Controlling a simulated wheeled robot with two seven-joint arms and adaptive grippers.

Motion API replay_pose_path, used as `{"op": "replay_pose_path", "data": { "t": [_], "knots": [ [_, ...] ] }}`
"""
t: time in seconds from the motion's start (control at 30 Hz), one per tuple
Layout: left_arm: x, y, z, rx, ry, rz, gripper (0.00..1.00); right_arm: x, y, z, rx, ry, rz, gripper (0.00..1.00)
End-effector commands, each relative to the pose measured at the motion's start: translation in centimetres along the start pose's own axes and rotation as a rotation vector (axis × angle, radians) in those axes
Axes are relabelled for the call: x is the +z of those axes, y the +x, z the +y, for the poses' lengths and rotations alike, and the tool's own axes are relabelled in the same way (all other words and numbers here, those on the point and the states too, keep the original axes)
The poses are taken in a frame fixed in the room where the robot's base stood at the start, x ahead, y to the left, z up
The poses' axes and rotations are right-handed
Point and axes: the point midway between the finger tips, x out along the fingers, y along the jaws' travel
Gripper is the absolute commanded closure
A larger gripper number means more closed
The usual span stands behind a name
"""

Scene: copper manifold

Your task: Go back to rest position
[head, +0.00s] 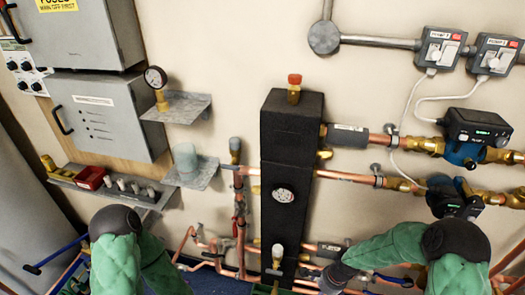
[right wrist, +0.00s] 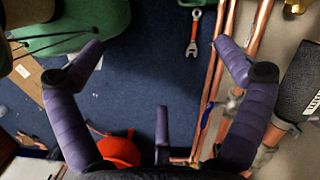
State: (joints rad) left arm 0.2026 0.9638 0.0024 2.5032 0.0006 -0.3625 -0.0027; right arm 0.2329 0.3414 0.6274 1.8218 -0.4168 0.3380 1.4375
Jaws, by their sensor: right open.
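Blue-and-black pumps (head: 472,137) and copper pipes (head: 345,176) line the wall at right. Grey metal shelves (head: 178,106) and a grey control box (head: 108,115) are at left. A red-orange object (right wrist: 120,150) is near the gripper's base.

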Motion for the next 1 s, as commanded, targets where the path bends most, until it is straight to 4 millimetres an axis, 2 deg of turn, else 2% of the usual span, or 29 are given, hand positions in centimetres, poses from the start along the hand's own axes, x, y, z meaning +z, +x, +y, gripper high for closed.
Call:
{"op": "replay_pose_path", "data": {
  "t": [0.03,0.2,0.5,0.73,1.0],
  "knots": [
    [0.0,-0.6,0.2,0.000,0.000,0.000,0.60,1.4,0.4,0.5,-0.001,-0.068,-0.027,0.00],
    [0.1,-1.9,0.7,0.000,0.000,0.000,0.60,5.5,1.9,2.1,-0.046,-0.341,-0.094,0.00],
    [0.1,-4.0,1.4,0.000,0.000,0.000,0.60,10.9,3.4,6.5,-0.114,-0.798,-0.113,0.00],
    [0.2,-4.9,1.7,0.000,0.000,0.000,0.60,12.5,3.5,9.1,-0.122,-1.023,-0.083,0.00],
    [0.2,-4.9,1.8,0.000,0.000,0.000,0.60,12.7,3.6,9.6,-0.122,-1.076,-0.073,0.00]
  ]
}}
